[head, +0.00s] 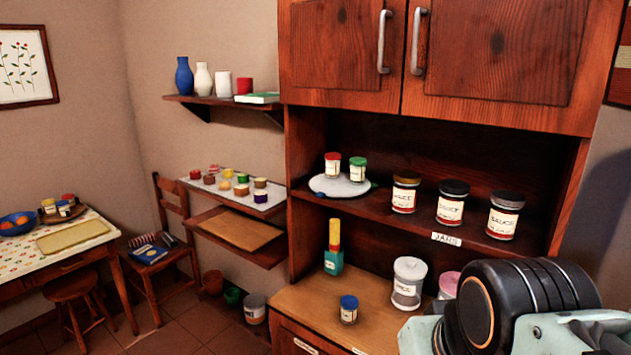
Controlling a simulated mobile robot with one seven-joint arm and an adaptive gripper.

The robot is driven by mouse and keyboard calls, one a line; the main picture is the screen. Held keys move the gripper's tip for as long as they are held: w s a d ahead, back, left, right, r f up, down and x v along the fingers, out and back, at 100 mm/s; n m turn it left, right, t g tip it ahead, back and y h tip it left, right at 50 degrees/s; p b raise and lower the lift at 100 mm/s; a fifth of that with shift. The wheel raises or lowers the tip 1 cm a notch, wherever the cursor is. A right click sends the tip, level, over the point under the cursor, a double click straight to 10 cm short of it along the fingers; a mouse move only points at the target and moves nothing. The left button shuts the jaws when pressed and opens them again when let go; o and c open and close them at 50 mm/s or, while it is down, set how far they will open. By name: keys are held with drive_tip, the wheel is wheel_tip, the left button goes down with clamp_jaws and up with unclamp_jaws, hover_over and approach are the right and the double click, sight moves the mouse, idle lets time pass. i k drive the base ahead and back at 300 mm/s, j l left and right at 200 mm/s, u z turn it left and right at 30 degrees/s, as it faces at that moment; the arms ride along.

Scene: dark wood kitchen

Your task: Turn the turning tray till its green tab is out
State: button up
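The turning tray (342,190) is a round, pale disc on the hutch's middle shelf, at the left end. A jar with a red lid (332,165) and a jar with a green lid (357,169) stand upright on it. A small blue tab (319,194) shows at the tray's front left edge. My arm shows at the lower right, below and to the right of the tray. My gripper is out of the picture.
Sauce jars (451,202) line the same shelf (385,210) right of the tray. Below, the counter (305,297) holds a green bottle (334,250), a blue-lidded jar (348,309) and a white canister (407,283). Closed cupboard doors (490,50) hang above. Space before the tray looks clear.

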sight(341, 187)
drive_tip(key=j+z, duration=0.1)
drive_tip(key=z, duration=0.3)
drive_tip(key=i+j+z, duration=0.1)
drive_tip(key=j+z, duration=0.4)
drive_tip(key=j, duration=0.2)
drive_tip(key=j+z, duration=0.3)
drive_tip(key=j, duration=1.25)
drive_tip(key=i+j, duration=0.1)
drive_tip(key=j, duration=1.35)
drive_tip(key=i+u, duration=0.05)
